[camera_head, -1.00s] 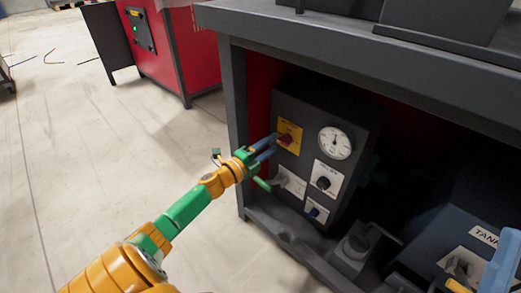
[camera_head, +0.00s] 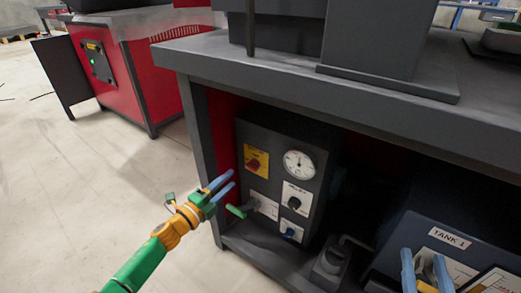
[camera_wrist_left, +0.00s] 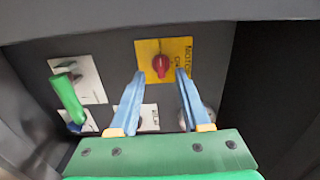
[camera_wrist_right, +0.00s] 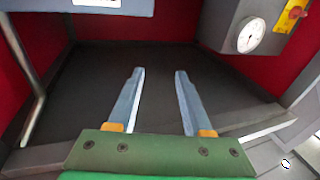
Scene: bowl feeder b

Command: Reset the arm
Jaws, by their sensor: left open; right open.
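My left gripper (camera_head: 219,187) is open and empty, in front of the control box (camera_head: 272,215) under the bench. In the left wrist view its blue fingers (camera_wrist_left: 156,100) stand apart, with the red knob (camera_wrist_left: 161,65) on its yellow plate (camera_wrist_left: 181,52) showing beyond and between the tips. The knob also shows in the head view (camera_head: 253,163), apart from the fingers. My right gripper (camera_head: 427,265) is at the lower right, in front of the TANK 1 box. In the right wrist view its fingers (camera_wrist_right: 156,90) are open with nothing between them.
The control box has a gauge (camera_head: 299,165), a black knob (camera_head: 294,203), a blue knob (camera_head: 290,232) and a green lever (camera_head: 239,211). The grey bench top (camera_head: 300,85) overhangs it. The TANK 1 box (camera_head: 395,232) stands right. Open floor (camera_head: 75,190) lies left.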

